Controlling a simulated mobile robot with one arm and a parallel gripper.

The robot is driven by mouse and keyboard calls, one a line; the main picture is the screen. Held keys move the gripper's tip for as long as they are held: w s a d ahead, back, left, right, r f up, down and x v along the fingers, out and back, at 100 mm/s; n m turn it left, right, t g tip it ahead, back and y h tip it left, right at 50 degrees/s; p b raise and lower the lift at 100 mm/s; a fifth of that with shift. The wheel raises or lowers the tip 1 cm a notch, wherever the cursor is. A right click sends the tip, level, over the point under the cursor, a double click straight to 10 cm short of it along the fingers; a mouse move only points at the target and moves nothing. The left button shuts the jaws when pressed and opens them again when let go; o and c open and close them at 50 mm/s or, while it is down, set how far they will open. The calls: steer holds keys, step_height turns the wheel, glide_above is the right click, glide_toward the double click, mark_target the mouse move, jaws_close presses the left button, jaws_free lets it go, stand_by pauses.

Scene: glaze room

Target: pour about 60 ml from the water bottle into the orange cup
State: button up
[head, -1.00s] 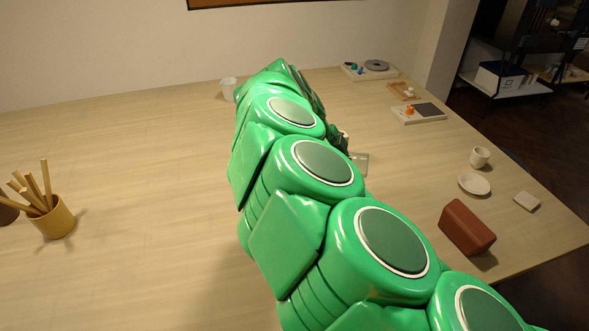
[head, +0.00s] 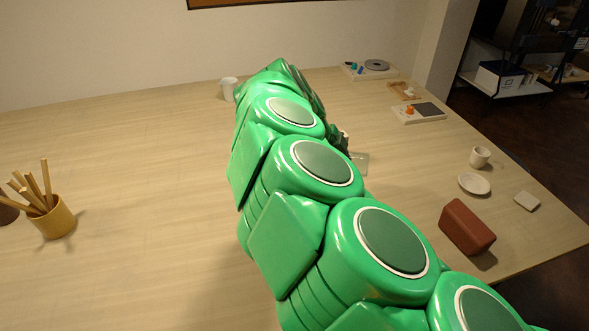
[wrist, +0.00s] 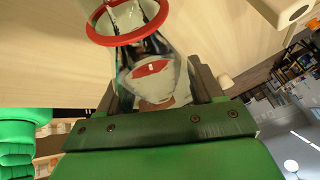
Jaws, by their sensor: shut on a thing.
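In the wrist view my gripper (wrist: 164,98) is shut on a clear bottle (wrist: 150,52) with a red ring (wrist: 130,38) around it, which I take to be the water bottle. The ring end points away from my gripper, toward the top of the picture. The wrist view is strongly tilted. The water level and any flow cannot be made out. I cannot make out the orange cup in either view.
A yellow pot of sticks (head: 54,218) stands at the left. At the right are a brown-red block (head: 466,228), a white dish (head: 474,184), a white cup (head: 480,157) and a small pale block (head: 527,201). Boards with small parts lie at the back right. The table's left-middle is clear.

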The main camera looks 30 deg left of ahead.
steer(key=shift+f+g+y, duration=0.4)
steer(key=shift+f+y, duration=1.15)
steer(key=shift+y, duration=0.15)
steer(key=shift+d+f+m+y, duration=0.15)
steer(key=shift+f+m+y, duration=0.15)
steer(key=shift+f+y, duration=0.1)
steer(key=shift+d+f+y, duration=0.1)
steer(key=shift+f+y, duration=0.2)
steer(key=shift+s+a+f+g+y, duration=0.25)
steer(key=shift+a+f+g+y, duration=0.15)
steer(key=shift+f+y, duration=0.25)
steer(key=shift+s+a+f+y, duration=0.15)
steer(key=shift+a+f+y, duration=0.25)
steer(key=shift+y, duration=0.35)
steer(key=shift+f, duration=0.1)
steer(key=shift+a, duration=0.15)
steer(key=shift+s+a+r+m+g+y, duration=0.1)
steer(key=shift+a+r+m+g+y, duration=0.15)
steer(key=shift+y, duration=0.25)
steer(key=shift+s+a+r+m+g+y, duration=0.1)
steer(key=shift+a+g+y, duration=0.05)
steer(key=shift+a+y, duration=0.3)
steer(key=shift+s+a+r+y, duration=0.2)
steer(key=shift+a+y, duration=0.1)
steer(key=shift+y, duration=0.45)
